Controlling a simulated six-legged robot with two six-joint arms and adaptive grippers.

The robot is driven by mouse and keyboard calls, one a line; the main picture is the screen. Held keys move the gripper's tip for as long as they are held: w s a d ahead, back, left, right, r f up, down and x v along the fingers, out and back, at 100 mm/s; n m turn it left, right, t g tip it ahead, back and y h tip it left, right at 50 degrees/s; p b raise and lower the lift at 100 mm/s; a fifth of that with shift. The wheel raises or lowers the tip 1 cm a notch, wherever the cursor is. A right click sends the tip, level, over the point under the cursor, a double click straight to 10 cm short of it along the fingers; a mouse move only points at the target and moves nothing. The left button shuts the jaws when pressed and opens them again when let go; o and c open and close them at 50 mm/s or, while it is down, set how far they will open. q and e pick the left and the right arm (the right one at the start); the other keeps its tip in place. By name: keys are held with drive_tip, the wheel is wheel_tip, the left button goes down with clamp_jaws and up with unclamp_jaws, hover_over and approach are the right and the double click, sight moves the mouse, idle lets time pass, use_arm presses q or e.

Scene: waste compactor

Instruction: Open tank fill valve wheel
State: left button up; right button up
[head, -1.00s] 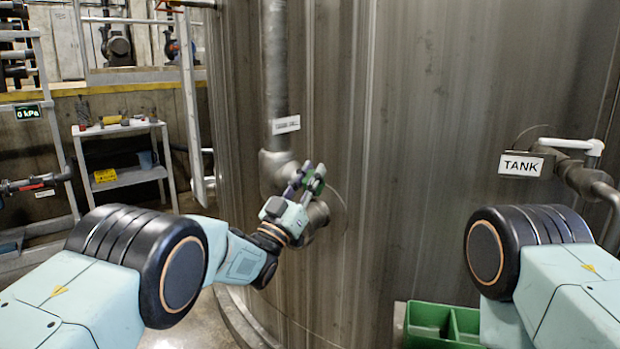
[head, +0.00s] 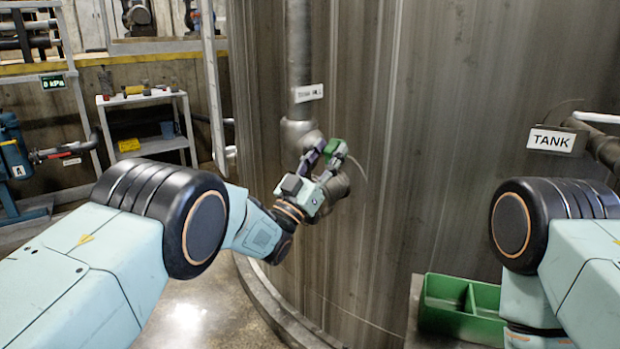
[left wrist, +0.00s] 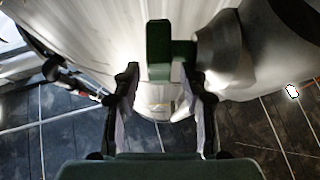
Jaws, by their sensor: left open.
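The green valve wheel (head: 335,147) sits on a grey valve body (head: 338,186) under the pipe labelled TANK FILL (head: 309,93). My left gripper (head: 325,152) is at the wheel, its fingers open and pointing up at it. In the left wrist view the wheel shows as a dark green bar (left wrist: 158,48) with a short green stub to its right, joining the grey valve body. The bar stands ahead of and between the two spread fingers (left wrist: 161,78), with a gap on each side. I cannot tell how deep the bar reaches between them. My right gripper is out of view.
The large metal tank (head: 430,150) fills the middle and right. A green divided bin (head: 455,318) stands at its foot. A TANK sign (head: 551,140) hangs near a pipe at right. A white shelf (head: 150,151) and a gauge display (head: 52,82) are at left.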

use_arm(q)
drive_tip(key=v, duration=0.9)
drive_tip(key=shift+s+a+f, duration=0.15)
drive_tip(key=shift+s+a, duration=0.05)
drive_tip(key=shift+s, duration=0.1)
